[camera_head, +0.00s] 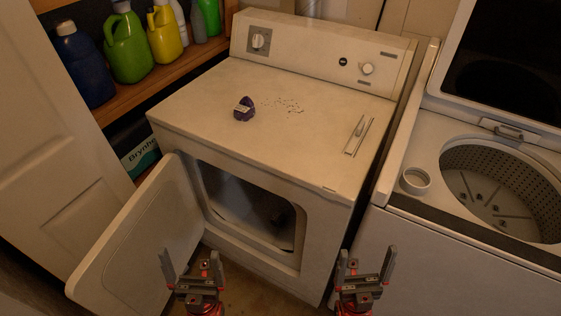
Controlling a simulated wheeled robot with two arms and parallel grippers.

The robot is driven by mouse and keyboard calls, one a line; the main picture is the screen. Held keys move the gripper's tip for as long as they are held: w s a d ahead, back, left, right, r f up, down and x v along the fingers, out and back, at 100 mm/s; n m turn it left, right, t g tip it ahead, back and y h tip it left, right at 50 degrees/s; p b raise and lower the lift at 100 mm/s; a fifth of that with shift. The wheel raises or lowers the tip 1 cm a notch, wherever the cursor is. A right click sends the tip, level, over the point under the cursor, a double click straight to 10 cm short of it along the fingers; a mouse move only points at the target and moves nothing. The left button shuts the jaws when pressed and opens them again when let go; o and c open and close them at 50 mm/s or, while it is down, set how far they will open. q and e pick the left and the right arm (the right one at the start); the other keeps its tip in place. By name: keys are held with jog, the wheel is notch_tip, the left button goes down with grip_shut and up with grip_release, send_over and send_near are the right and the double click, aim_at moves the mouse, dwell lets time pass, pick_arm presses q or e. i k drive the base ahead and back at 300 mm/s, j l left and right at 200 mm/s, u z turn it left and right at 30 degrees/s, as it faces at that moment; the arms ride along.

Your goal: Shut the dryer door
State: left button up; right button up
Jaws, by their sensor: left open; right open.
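The white dryer (265,85) stands in the middle of the head view. Its door (140,235) is wide open, hinged on the left side of the opening and swung out toward me and to the left. The dark drum opening (250,205) is exposed. My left gripper (192,262) is open and empty, in front of the dryer by the inner face of the door; whether it touches the door I cannot tell. My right gripper (365,264) is open and empty, in front of the dryer's lower right corner.
A washer (460,190) with raised lid stands at right. Shelves with several bottles (127,45) are behind left. A white panelled door (45,130) stands at left, close behind the dryer door.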

aim_at(122, 275)
jog(key=k+j+u, duration=0.15)
jog(key=k+u, duration=0.15)
jog(key=u, duration=0.15)
jog(key=k+j+u, duration=0.25)
jog(key=u, duration=0.25)
jog(key=k+j+u, duration=0.2)
jog(key=j+u, duration=0.25)
jog(key=l, duration=0.1)
